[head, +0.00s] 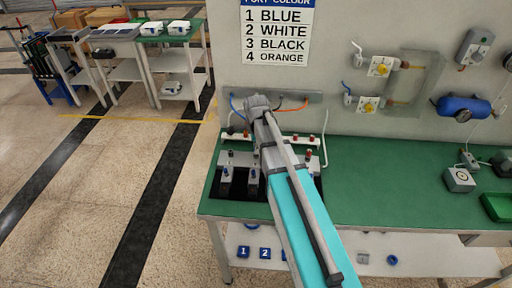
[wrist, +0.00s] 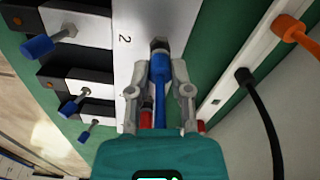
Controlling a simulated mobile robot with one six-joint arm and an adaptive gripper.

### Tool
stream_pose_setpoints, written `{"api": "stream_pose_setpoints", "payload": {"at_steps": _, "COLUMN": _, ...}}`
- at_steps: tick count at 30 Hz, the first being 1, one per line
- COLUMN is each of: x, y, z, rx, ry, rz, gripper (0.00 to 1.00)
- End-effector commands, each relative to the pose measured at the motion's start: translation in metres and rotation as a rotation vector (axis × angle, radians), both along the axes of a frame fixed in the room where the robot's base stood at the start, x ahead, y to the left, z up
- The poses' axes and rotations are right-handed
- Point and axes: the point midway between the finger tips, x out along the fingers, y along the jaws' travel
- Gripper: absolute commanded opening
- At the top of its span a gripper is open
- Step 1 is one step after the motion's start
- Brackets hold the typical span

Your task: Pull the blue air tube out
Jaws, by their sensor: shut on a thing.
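The blue air tube (wrist: 160,68) stands in the middle of the wrist view, its end at a dark fitting on a white block (wrist: 125,62) marked 2. My gripper (wrist: 160,97) has one finger on each side of the blue tube and is shut on it. The tube end and the fitting appear to meet; I cannot tell how deep it sits. In the head view a blue tube (head: 234,106) curves at the wall panel, left of my arm. My fingertips are hidden there behind my arm.
An orange-ended tube (wrist: 290,28) and a black tube (wrist: 262,110) run from a white rail at the right. Several blue-tipped parts (wrist: 38,46) stick out at the left. A wall sign (head: 277,30) lists port colours.

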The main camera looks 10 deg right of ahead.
Motion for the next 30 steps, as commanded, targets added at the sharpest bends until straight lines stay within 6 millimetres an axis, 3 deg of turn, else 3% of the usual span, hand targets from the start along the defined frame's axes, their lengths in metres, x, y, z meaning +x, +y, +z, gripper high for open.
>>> {"api": "stream_pose_setpoints", "payload": {"at_steps": 30, "x": 0.000, "y": 0.001, "z": 0.013, "rx": 0.000, "ry": -0.001, "rz": 0.001, "gripper": 0.00}}
